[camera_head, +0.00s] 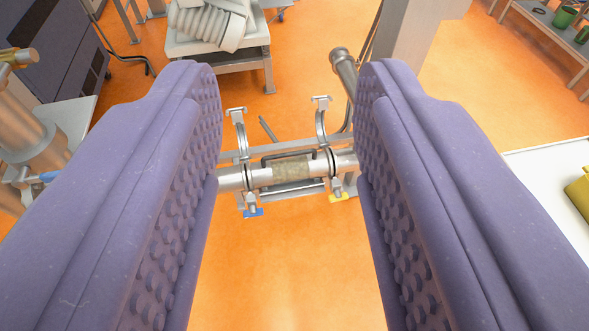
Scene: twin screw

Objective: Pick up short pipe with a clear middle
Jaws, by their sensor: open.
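My gripper (290,150) shows as two large purple padded fingers with studded inner faces, wide open, with nothing between them close up. Beyond the fingertips, a short pipe with a dull tan, see-through-looking middle (293,171) lies across the gap. It sits in line with grey metal pipe ends on both sides. Two clamps stand open around its joints: the left clamp (241,135) has a blue handle (254,212) and the right clamp (321,120) has a yellow handle (339,197). The fingers hide the outer parts of the pipe line.
A metal frame bar (270,149) runs behind the pipe. A grey column (413,30) rises behind the right finger. A cart with a ribbed grey part (212,25) stands at the back. A white table (556,180) is at right. Orange floor (290,265) is clear below.

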